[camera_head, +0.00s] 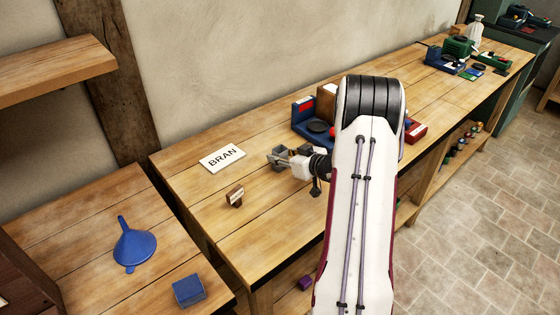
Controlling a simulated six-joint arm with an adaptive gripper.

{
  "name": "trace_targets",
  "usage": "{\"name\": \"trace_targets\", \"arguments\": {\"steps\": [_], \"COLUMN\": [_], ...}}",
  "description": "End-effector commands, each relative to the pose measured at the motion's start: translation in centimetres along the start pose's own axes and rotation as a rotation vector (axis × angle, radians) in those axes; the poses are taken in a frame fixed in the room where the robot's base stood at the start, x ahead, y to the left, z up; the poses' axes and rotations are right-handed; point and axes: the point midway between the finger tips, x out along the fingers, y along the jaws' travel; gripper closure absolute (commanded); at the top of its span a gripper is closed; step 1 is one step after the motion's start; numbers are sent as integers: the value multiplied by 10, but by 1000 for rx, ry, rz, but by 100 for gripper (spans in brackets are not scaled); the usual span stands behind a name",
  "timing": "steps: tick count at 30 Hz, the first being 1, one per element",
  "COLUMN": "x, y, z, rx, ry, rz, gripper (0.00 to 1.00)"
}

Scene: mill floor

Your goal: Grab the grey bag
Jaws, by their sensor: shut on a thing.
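My gripper (277,158) reaches in from the right over the bench, left of the blue scale. It is shut on a small dark grey, block-like thing, which looks like the grey bag (281,151). The fingers and wrist cover part of the bag. I cannot tell whether it touches the bench top or is just above it.
A white BRAN card (222,158) and a small brown block with a label (235,196) lie nearby. A blue scale (303,112) stands behind my arm. A blue funnel (134,245) and blue box (189,290) are on the near left bench. The bench (190,190) is otherwise clear there.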

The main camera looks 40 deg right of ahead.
Motion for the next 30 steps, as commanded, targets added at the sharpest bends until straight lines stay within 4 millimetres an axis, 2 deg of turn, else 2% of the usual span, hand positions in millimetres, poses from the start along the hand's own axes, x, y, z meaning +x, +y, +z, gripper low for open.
{"name": "trace_targets", "arguments": {"steps": [8, 14, 30], "x": [-1, -5, -30], "y": [0, 0, 0], "z": [-2, -13, -73], "rx": [-1, -2, -3], "ry": [1, 2, 2], "rz": [0, 1, 0], "gripper": [94, 94, 94]}}
